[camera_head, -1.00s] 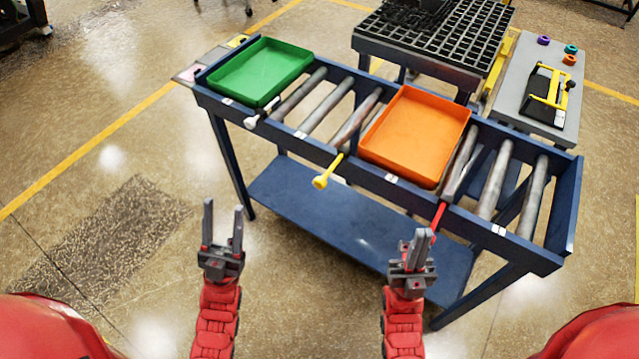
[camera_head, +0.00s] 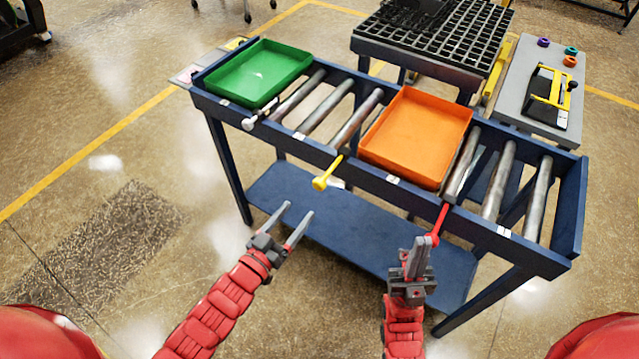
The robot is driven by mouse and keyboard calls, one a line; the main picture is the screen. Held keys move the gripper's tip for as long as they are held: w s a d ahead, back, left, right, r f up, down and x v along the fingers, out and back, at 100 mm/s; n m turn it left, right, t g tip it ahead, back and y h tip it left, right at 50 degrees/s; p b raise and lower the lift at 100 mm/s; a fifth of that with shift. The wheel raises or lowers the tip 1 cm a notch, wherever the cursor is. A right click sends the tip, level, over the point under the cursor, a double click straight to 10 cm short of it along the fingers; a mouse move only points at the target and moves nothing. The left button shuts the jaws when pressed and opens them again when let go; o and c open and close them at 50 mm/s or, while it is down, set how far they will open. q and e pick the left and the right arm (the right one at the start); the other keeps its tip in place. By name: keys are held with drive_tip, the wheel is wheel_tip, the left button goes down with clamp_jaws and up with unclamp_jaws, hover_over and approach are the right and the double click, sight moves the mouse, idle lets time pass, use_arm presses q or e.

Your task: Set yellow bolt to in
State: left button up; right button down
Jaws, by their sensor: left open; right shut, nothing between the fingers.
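The yellow bolt (camera_head: 327,174) sticks out of the front rail of the blue roller table (camera_head: 290,135), between the green tray and the orange tray, its knob toward me. My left gripper (camera_head: 298,214) is open and empty, below and a little left of the yellow knob in the picture, apart from it. My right gripper (camera_head: 417,252) is shut and empty, right by the knob of the red bolt (camera_head: 437,225). I cannot tell whether it touches the red bolt.
A white bolt (camera_head: 252,121) sticks out of the rail at the left. The green tray (camera_head: 258,72) and orange tray (camera_head: 415,135) sit on the rollers. A blue lower shelf (camera_head: 340,225) lies under the table. A grid-topped table (camera_head: 440,35) and a grey side table (camera_head: 520,88) stand behind.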

sight(317, 187)
use_arm(q)
drive_tip(key=p+x, duration=0.1)
drive_tip(key=x, duration=1)
drive_tip(key=shift+w+a, duration=0.1)
drive_tip(key=shift+w, duration=0.05)
clamp_jaws()
idle(0.9)
